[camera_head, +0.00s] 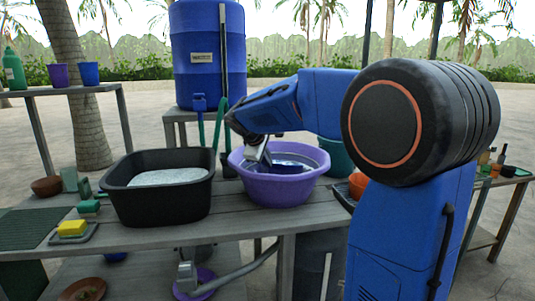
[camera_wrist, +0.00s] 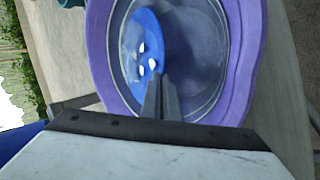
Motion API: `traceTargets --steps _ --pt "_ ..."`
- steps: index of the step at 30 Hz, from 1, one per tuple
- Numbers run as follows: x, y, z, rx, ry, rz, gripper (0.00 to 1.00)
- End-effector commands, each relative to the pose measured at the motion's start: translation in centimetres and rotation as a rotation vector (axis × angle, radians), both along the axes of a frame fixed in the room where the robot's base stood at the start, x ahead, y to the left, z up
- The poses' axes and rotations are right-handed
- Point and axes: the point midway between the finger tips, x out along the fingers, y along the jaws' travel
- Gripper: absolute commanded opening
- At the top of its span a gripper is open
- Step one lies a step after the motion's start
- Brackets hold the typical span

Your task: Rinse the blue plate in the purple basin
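The purple basin (camera_head: 277,187) stands on the grey wooden table, and its rim also shows in the wrist view (camera_wrist: 255,60). Clear water appears to fill part of it. The blue plate (camera_wrist: 146,35) is inside the basin, tilted, with white glints on its face. In the head view a dark blue part of the plate (camera_head: 292,165) shows within the rim. My gripper (camera_wrist: 162,82) reaches down into the basin, its two fingers close together on the plate's near edge. In the head view my gripper (camera_head: 259,158) is partly hidden by the basin's rim.
A black tub (camera_head: 160,212) with pale contents stands left of the basin. A yellow sponge (camera_head: 72,227) and green scrubber (camera_head: 89,206) lie further left. A blue water barrel (camera_head: 208,55) stands behind. A teal bowl (camera_head: 337,158) and orange object (camera_head: 358,184) are at the right.

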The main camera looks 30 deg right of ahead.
Motion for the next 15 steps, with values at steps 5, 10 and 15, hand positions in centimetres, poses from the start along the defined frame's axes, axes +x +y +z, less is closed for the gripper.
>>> traceTargets --steps 5,10,15 --pt "0.0 0.0 -1.9 0.000 0.002 0.000 0.00" --pt "0.0 0.0 -3.6 -0.001 0.002 0.001 0.00" --pt "0.0 0.0 -4.7 0.000 0.000 0.000 0.00"
